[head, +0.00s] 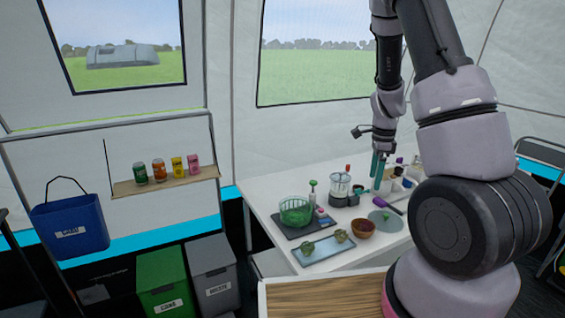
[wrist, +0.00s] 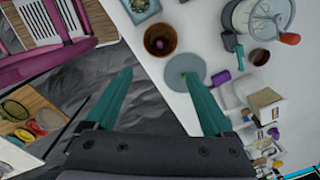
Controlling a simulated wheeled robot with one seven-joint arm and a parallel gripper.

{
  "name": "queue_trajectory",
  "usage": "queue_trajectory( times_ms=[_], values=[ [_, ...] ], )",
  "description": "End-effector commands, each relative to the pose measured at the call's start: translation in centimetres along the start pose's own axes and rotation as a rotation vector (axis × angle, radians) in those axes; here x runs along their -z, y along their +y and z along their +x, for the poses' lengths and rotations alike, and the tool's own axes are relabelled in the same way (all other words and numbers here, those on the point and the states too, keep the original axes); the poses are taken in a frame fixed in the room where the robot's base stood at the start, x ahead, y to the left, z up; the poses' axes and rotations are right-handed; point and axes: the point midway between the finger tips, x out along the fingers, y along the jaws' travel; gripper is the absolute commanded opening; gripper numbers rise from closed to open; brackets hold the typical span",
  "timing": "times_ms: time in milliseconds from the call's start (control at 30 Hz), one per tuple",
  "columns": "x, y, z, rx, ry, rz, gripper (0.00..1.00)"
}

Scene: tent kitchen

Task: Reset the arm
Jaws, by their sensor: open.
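My gripper (head: 378,172) hangs from my arm above the white table in the head view, its teal fingers pointing down. In the wrist view my gripper (wrist: 158,78) has its two teal fingers spread wide, with nothing between them. The left finger shows over the dark floor. The right finger overlaps the edge of a round grey-green disc (wrist: 186,66) on the table. The same disc lies near the table's front in the head view (head: 386,221).
The white table (head: 262,203) holds a green bowl (head: 296,211), a tray (head: 323,249), a brown bowl (head: 362,228) and a clear-jar appliance (head: 340,187). Several small items crowd its right side. A wooden top (head: 320,297) is in front. Green (head: 162,275) and grey (head: 212,268) bins stand left.

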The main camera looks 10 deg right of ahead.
Motion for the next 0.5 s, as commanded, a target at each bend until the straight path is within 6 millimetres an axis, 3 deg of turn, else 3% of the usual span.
queue_trajectory(
  times_ms=[267, 500],
  values=[
    [-4.3, 2.5, -10.1, 0.139, -0.143, -0.319, 0.86],
    [-6.9, 7.1, -19.1, 0.31, -0.182, -0.67, 0.86]
  ],
)
